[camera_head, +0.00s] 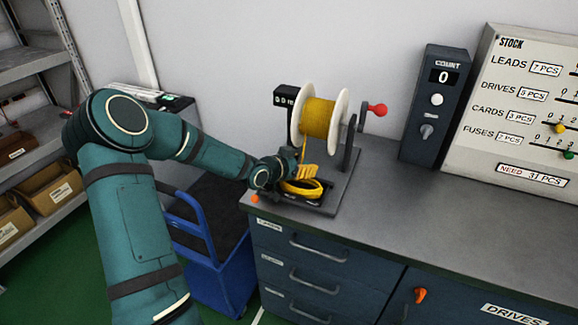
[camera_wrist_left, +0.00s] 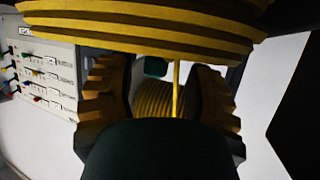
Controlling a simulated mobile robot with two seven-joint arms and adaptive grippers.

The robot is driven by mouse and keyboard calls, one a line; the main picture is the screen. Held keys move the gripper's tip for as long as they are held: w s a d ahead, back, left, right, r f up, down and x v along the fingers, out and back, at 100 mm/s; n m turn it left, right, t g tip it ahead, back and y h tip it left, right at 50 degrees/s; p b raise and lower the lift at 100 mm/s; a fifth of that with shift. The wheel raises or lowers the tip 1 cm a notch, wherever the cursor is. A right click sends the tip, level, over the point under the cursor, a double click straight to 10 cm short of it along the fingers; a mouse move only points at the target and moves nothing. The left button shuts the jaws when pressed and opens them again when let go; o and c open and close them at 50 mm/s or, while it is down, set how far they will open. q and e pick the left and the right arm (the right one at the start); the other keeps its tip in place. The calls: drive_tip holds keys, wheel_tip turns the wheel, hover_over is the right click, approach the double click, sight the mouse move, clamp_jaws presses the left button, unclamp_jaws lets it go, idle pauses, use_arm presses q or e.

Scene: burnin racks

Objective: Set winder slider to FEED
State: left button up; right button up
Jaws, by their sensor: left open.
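The winder stands at the left end of the counter, with a yellow wire spool (camera_head: 319,117) between white flanges and a red crank knob (camera_head: 377,110). A yellow coil (camera_head: 303,188) lies on its black base. A small orange knob (camera_head: 255,198) sits at the base's left front; I cannot tell if it is the slider, and no FEED marking is readable. My left gripper (camera_head: 306,172) is open just above the coil, in front of the spool. In the left wrist view its ridged yellow fingers (camera_wrist_left: 160,98) stand apart, with a wire strand and a dark green rounded shape between or near them.
A dark COUNT box (camera_head: 435,105) reading 0 and a white STOCK board (camera_head: 520,110) stand at the back right. The grey counter (camera_head: 420,205) is clear between. A blue cart (camera_head: 222,255) and shelves (camera_head: 40,65) with boxes are at left.

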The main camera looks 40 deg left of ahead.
use_arm(q)
drive_tip(key=v, duration=1.1)
drive_tip(key=shift+w, duration=0.1)
